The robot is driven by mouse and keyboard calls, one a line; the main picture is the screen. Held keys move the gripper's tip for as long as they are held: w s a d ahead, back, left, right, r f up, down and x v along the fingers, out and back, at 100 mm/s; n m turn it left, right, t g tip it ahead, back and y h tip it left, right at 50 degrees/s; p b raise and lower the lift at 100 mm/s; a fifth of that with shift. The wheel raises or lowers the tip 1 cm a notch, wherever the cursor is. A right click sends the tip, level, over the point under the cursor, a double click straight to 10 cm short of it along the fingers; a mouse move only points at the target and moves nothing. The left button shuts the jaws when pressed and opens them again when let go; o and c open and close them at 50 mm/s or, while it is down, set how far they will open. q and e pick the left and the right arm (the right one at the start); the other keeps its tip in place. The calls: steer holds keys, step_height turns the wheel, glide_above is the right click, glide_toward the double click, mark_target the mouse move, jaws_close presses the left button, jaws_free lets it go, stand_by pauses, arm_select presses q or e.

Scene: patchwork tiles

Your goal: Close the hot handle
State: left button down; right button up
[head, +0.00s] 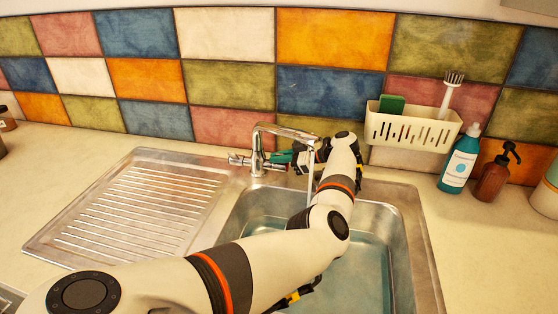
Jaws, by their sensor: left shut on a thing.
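The chrome tap (257,150) stands at the back edge of the sink, its spout arching right over the basin. A handle with a red mark (238,160) sticks out on its left side. My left gripper (283,158) is on the right side of the tap, behind the spout, shut on the handle there; that handle is mostly hidden by the fingers. A thin stream of water (311,185) comes down from the spout. Part of my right gripper (297,296) shows below my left arm, mostly hidden, so its jaws cannot be made out.
The metal basin (408,235) holds water, with a ribbed drainboard (135,205) to its left. A cream caddy (412,130) with a brush and sponge hangs on the tiled wall. A blue bottle (460,160) and a brown pump bottle (494,175) stand at right.

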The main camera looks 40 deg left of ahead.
arm_select(q)
steer(key=b, duration=0.2)
steer(key=m+g+b, duration=0.1)
steer(key=b, duration=0.1)
steer(key=shift+w+a+f+m+h, duration=0.2)
steer(key=shift+w+a+m+h, duration=0.1)
steer(key=shift+w, duration=0.1)
steer(key=shift+w+r+m+g+b, duration=0.1)
steer(key=shift+r+m+g+b, duration=0.25)
steer(key=shift+b, duration=0.65)
steer(key=shift+f, duration=0.1)
steer(key=c, duration=1.6)
jaws_free()
